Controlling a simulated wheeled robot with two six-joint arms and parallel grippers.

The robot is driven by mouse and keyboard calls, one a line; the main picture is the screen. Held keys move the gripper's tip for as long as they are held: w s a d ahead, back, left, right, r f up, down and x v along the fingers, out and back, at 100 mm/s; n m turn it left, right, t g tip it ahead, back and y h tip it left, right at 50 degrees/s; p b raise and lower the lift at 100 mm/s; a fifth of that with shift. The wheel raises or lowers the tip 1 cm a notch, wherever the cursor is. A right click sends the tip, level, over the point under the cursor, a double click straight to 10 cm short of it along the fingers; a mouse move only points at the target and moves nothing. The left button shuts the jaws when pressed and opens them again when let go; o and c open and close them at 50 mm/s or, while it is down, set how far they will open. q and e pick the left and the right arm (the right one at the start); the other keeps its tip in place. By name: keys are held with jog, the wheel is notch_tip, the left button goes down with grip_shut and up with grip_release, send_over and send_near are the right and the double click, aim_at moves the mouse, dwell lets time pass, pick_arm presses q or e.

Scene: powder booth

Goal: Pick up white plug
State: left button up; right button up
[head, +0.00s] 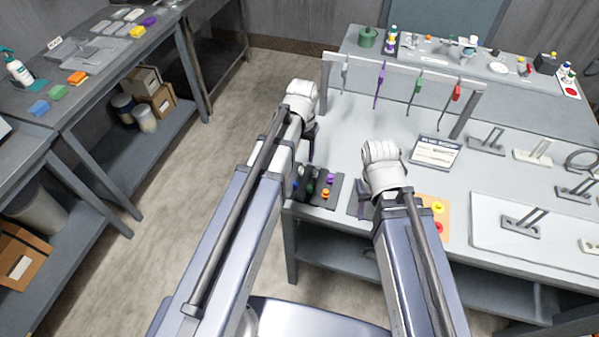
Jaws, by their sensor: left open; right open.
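A dark plug tray (335,198) lies at the near left corner of the grey bench. It holds small coloured plugs, among them a purple plug (329,180) and an orange plug (326,193). I cannot make out a white plug; my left arm covers part of the tray. My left gripper (308,178) is open, pointing down at the tray, mostly hidden by its own wrist. My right gripper (360,200) is open over the bench, right of the tray, and also partly hidden by its wrist.
An orange board (440,211) with yellow and red pieces lies right of my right arm. A rack (400,77) with hanging coloured tools stands behind. A sign (435,152) and grey metal brackets (487,141) sit to the right. The bench between rack and arms is clear.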

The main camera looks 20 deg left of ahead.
aim_at(301, 168)
pick_arm(q)
jog(key=shift+f+b, duration=2.85)
jog(key=shift+f, duration=0.35)
grip_shut()
